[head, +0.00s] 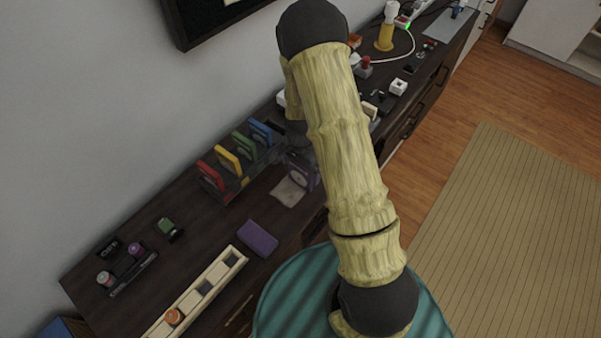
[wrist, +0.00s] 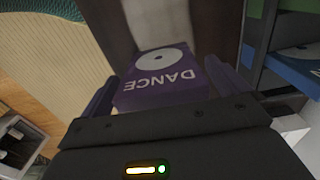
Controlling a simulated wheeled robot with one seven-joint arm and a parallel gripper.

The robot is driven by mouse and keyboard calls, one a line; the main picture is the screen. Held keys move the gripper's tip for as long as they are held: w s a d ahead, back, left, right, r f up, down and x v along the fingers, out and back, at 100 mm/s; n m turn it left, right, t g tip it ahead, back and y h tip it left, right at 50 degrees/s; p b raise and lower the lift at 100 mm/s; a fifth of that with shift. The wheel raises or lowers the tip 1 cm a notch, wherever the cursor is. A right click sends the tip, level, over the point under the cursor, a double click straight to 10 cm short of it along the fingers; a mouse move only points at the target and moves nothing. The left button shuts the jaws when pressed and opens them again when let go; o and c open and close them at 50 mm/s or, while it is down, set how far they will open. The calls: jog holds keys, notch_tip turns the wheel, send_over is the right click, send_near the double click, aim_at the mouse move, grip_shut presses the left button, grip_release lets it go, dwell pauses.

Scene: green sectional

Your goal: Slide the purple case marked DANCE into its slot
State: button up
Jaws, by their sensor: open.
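The purple case marked DANCE (wrist: 160,78), with a pale disc on its face, lies between the two fingers of my open gripper (wrist: 165,92) in the wrist view. Whether either finger touches it I cannot tell. In the head view the case (head: 303,172) shows beside my arm, roughly upright, near the right end of the rack. The dark rack (head: 228,196) holds red (head: 211,176), yellow (head: 228,161), green (head: 245,147) and blue (head: 261,132) cases. My gripper is mostly hidden behind my arm in the head view. The empty slot is not clear.
A pale square (head: 289,191) lies beside the case. Chargers and a yellow-based item (head: 385,38) stand farther back. In the wrist view a blue case (wrist: 294,70) is close at right.

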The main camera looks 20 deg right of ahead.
dwell(0.3)
jog(key=c, duration=0.9)
jog(key=shift+r, duration=0.1)
notch_tip(320, 180, up, 10)
jog(key=shift+f+b, duration=0.1)
jog(key=shift+b, duration=0.25)
